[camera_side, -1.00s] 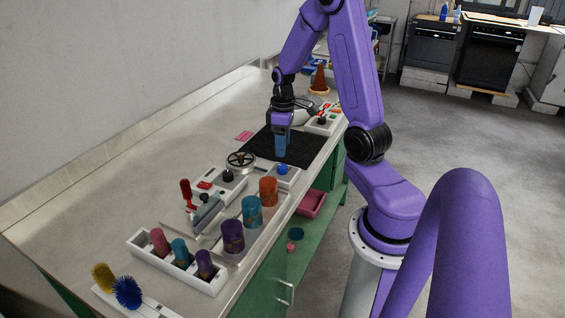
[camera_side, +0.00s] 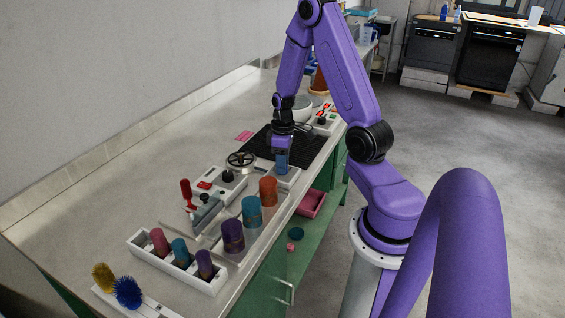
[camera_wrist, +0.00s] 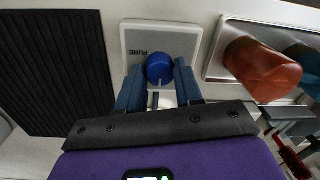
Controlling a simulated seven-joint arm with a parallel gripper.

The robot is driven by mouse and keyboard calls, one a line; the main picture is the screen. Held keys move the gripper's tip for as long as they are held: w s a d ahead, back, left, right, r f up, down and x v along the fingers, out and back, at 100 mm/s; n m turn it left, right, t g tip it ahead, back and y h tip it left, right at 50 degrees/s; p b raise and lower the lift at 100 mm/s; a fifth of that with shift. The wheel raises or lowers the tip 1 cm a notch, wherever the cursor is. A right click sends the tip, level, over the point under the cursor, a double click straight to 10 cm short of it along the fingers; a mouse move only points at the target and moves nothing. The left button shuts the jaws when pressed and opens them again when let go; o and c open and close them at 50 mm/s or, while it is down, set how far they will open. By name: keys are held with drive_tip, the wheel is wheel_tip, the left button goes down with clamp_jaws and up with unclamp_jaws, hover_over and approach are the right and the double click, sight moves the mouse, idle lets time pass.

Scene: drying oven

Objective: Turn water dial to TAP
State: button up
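The water dial is a blue round knob (camera_wrist: 159,66) on a pale square plate (camera_wrist: 190,38) in the wrist view. A pale pointer mark shows on the knob's near side. The word PURE is printed on the plate; no TAP label is readable. My gripper (camera_wrist: 157,73) is open, with one blue finger on each side of the knob. I cannot tell whether the fingers touch it. In the side view my gripper (camera_side: 281,168) points down over the plate (camera_side: 290,180) and hides the knob.
A black ribbed mat (camera_wrist: 55,70) lies left of the plate in the wrist view. An orange cup (camera_wrist: 262,68) stands close on the right in a tray. In the side view, teal (camera_side: 252,211) and purple (camera_side: 232,236) cups and a handwheel (camera_side: 240,160) stand nearby.

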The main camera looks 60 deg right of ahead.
drive_tip(key=c, duration=0.4)
drive_tip(key=shift+m, duration=0.4)
drive_tip(key=m, duration=0.5)
drive_tip(key=shift+m, duration=0.3)
drive_tip(key=m, duration=0.5)
drive_tip(key=shift+t, duration=0.3)
drive_tip(key=shift+m, duration=0.3)
drive_tip(key=o, duration=1)
drive_tip(key=shift+s, duration=0.1)
drive_tip(key=shift+r, duration=0.1)
